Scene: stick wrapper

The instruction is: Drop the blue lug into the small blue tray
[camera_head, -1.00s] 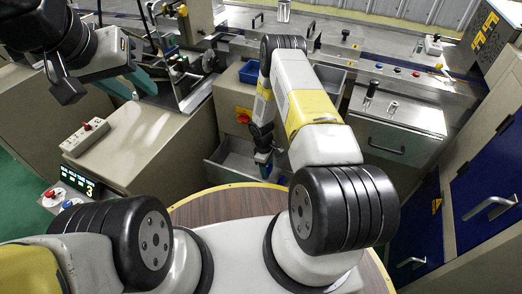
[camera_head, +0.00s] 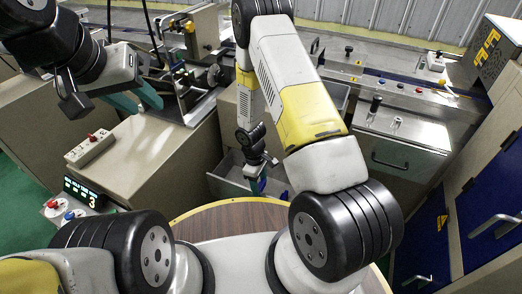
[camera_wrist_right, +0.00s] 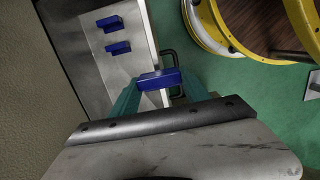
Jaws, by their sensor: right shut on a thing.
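My right gripper (camera_head: 257,186) points down over the open grey drawer in the head view. In the right wrist view its teal fingers (camera_wrist_right: 155,92) are shut on a blue lug (camera_wrist_right: 159,79), which lies crosswise between the tips. Two more blue lugs, an upper one (camera_wrist_right: 110,23) and a lower one (camera_wrist_right: 117,48), lie in the drawer (camera_wrist_right: 135,63), apart from the held one. My left gripper (camera_head: 136,100) hangs at the upper left with its teal fingers apart, empty. The small blue tray is hidden behind my right arm in the head view.
The drawer (camera_head: 228,178) stands out from the beige cabinet. A round wooden table (camera_head: 225,220) with a yellow rim is in front. A bench with machinery (camera_head: 190,85) is at the left.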

